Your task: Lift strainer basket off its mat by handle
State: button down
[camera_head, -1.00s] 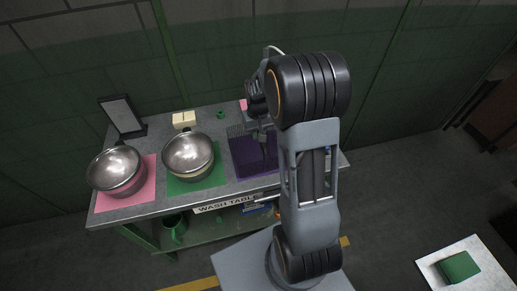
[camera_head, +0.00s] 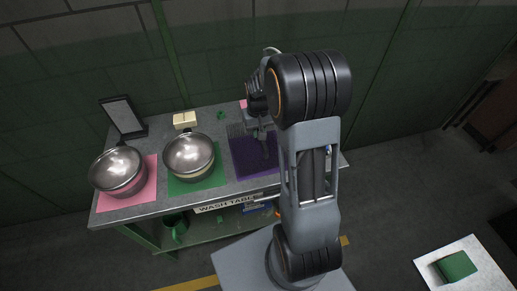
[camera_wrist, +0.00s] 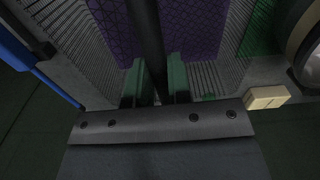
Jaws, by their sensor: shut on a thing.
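My gripper (camera_wrist: 156,84) has green fingertips and is shut on the dark handle (camera_wrist: 147,35) of the strainer basket, which passes between them. The basket's fine wire mesh (camera_wrist: 72,50) shows on both sides of the handle in the wrist view. The purple mat (camera_wrist: 196,25) shows under and through the mesh. In the head view the purple mat (camera_head: 244,163) lies right of the middle of the table, with the basket's mesh (camera_head: 236,130) over its far part. My arm partly hides it there. I cannot tell whether the basket touches the mat.
A steel pot (camera_head: 189,152) stands on a green mat (camera_head: 208,181), just left of the purple mat. Another pot (camera_head: 118,172) stands on a pink mat (camera_head: 143,191) further left. A cream block (camera_head: 184,119) and a framed board (camera_head: 122,115) are at the table's back.

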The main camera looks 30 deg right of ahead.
jog(key=shift+r, duration=0.15)
notch_tip(320, 180, up, 15)
jog(key=p, duration=1.1)
jog(key=shift+r, duration=0.2)
dwell(2.1)
